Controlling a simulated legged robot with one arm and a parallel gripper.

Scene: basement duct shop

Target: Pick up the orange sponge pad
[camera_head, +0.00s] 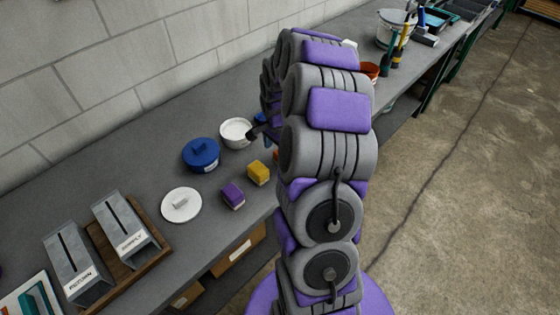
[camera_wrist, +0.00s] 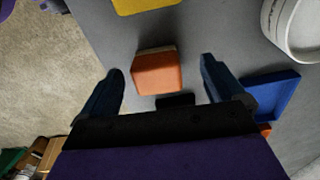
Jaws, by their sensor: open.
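The orange sponge pad (camera_wrist: 158,74) is a small block with a paler top strip, lying on the grey bench in the wrist view. My gripper (camera_wrist: 161,72) is open, with one dark blue finger on each side of the pad. Gaps show between the pad and both fingers, and I cannot tell the height of the fingers over the bench. In the head view my arm hides almost all of the pad; only a sliver of orange (camera_head: 276,155) shows at the arm's edge.
A yellow sponge (camera_head: 258,172) and a purple sponge (camera_head: 232,195) sit close by. A blue lidded pot (camera_head: 201,154), white tub (camera_head: 236,132) and white lid (camera_head: 181,205) stand behind and left. A blue tray (camera_wrist: 268,92) lies right of my fingers. The bench's front edge is near.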

